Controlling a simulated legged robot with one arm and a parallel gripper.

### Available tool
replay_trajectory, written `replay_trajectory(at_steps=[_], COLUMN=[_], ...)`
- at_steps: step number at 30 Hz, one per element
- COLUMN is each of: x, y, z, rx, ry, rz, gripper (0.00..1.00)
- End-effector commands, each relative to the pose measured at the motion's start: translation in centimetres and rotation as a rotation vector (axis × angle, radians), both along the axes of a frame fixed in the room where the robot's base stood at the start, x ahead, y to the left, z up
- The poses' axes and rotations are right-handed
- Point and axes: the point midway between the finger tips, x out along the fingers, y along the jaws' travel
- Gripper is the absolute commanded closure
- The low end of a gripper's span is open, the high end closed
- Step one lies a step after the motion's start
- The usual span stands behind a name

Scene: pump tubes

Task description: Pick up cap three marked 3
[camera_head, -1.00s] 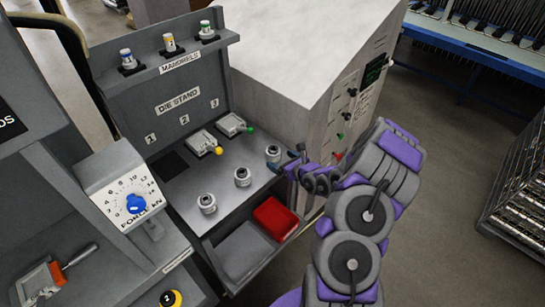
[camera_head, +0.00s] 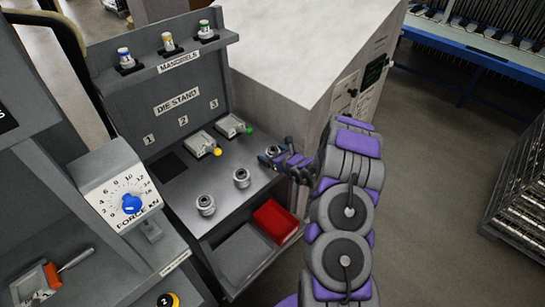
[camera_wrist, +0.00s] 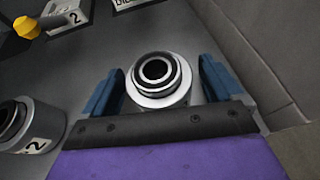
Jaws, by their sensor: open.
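A silver ringed metal cap (camera_wrist: 157,80) stands upright on the grey shelf in the wrist view, its top opening facing up. My gripper (camera_wrist: 162,70) is open, with one blue finger on each side of this cap and small gaps visible beside it. No number shows on its visible side. The neighbouring cap (camera_wrist: 28,125) at the left carries a 2, so this one is the rightmost of the row. In the head view my gripper (camera_head: 276,153) is at the right end of the shelf and partly hides the cap there.
Two more caps, a middle one (camera_head: 241,177) and a left one (camera_head: 206,204), stand on the shelf. Clamps with a yellow knob (camera_head: 217,152) and a green knob (camera_head: 250,130) lie behind. A red bin (camera_head: 275,221) is below. A large pale cabinet (camera_head: 300,60) borders the right.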

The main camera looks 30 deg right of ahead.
Motion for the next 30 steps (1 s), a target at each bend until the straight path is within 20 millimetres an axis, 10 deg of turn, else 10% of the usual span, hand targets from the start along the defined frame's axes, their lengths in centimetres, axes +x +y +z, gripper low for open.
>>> replay_trajectory(at_steps=[22, 30], x=[-0.02, -0.01], y=[0.06, 0.02], z=[0.00, 0.08], rx=[-0.002, -0.001], ry=[0.001, 0.000], rz=[0.001, 0.000], gripper=[0.73, 0.75])
